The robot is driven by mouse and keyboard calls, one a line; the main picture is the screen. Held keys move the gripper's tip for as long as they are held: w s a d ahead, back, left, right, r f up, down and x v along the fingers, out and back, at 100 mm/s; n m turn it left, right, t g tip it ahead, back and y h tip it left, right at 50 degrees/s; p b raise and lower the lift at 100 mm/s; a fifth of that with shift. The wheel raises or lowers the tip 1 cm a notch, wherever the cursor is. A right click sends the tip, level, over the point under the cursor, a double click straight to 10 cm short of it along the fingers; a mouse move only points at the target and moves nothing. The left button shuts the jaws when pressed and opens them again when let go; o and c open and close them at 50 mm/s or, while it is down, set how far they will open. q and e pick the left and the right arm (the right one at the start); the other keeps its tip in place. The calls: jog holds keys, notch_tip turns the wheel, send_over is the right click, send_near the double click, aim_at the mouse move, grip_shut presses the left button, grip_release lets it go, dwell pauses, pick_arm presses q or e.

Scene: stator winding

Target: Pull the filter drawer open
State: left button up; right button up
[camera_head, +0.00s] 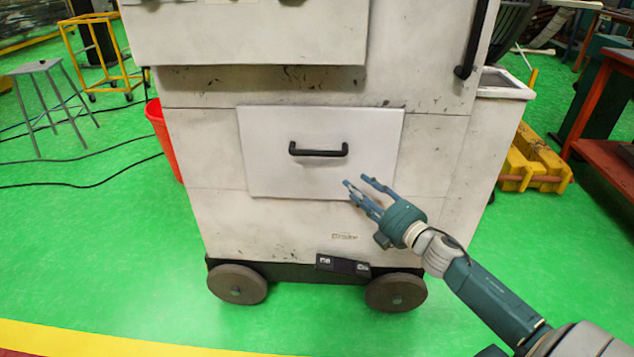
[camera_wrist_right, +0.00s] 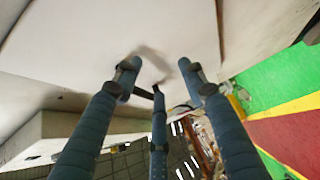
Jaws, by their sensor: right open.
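The filter drawer (camera_head: 270,178) is a pale, wide panel low on the front of a worn white cabinet (camera_head: 190,140). It looks shut, with its front about flush. Its black bar handle (camera_head: 318,153) lies level near the middle of the panel, with nothing around it. My right gripper (camera_head: 357,185) is open and empty, below and to the right of the handle and apart from it. Its blue fingers (camera_wrist_right: 157,74) are spread before a pale surface in the right wrist view; I cannot tell whether the dark piece between them is the handle. My left gripper is not in view.
A red bin (camera_head: 163,135) stands left, a yellow block (camera_head: 530,160) right. A grey stool (camera_head: 50,95) is farther left. The green floor in front is clear.

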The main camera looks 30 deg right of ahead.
aim_at(319, 153)
jog(key=a+r+n+t+y+b, duration=0.1)
jog(key=a+r+n+y+b, duration=0.15)
jog(key=a+r+n, duration=0.35)
jog(key=shift+m, duration=0.8)
jog(key=x, duration=0.3)
jog(key=d+x, duration=0.1)
jog(key=x, duration=0.6)
jog(key=shift+w+d+r, duration=0.15)
jog(key=shift+w+r, duration=0.25)
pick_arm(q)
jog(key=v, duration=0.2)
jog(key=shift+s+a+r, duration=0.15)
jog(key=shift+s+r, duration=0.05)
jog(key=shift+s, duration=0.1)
pick_arm(e)
grip_shut()
